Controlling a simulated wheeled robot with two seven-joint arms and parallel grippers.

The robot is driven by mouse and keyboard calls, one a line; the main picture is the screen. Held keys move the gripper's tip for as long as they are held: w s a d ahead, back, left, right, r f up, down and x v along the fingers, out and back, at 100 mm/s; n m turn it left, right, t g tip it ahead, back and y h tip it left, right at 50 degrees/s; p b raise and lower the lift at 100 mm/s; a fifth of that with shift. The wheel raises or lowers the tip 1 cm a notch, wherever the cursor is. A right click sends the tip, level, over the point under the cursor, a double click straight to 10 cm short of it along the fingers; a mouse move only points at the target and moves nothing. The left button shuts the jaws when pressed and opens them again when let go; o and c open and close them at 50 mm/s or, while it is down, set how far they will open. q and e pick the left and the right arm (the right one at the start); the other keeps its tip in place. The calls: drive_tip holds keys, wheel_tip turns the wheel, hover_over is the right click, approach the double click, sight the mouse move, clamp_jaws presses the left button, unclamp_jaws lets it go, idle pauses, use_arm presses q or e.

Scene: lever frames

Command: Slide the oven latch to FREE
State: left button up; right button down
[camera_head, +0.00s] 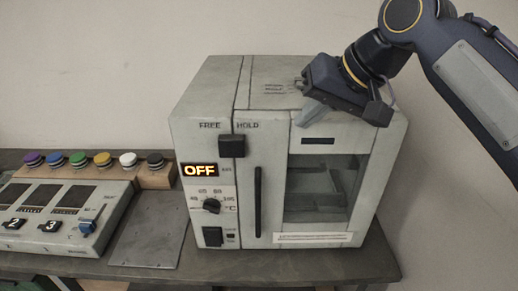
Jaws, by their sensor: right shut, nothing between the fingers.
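The oven (205,90) is a pale grey box on the bench with a windowed door. Its latch (231,146) is a dark square block below the printed words FREE on the left and HOLD on the right. The latch sits between the two words and bridges the seam between panel and door; I cannot tell which setting it counts as. My right gripper (308,118) is shut and empty, at the upper door and top front edge, to the right of the latch and apart from it. I cannot tell whether it touches the oven. My left gripper is not in view.
The oven's display (199,170) reads OFF, above a dial (211,206) and a black switch (213,237). A dark vertical door handle (258,201) stands below and right of the latch. At left are a control box (60,243) and several coloured buttons on a wooden block (155,179).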

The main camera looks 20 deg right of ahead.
sight(236, 143)
idle(0.3)
drive_tip(key=shift+w+a+f+p, duration=0.1)
drive_tip(key=shift+w+a+f, duration=0.9)
drive_tip(key=shift+a+f, duration=0.3)
drive_tip(key=shift+w+a+f+p, duration=0.15)
drive_tip(key=shift+w+a+f, duration=0.95)
drive_tip(key=shift+f, duration=0.25)
drive_tip(key=shift+w+a+f+p, duration=0.1)
drive_tip(key=shift+w+a+f, duration=0.8)
drive_tip(key=shift+a+f, duration=0.4)
drive_tip(key=a, duration=0.2)
drive_tip(key=w+a+p, duration=0.1)
drive_tip(key=a, duration=0.1)
drive_tip(key=shift+d, duration=0.1)
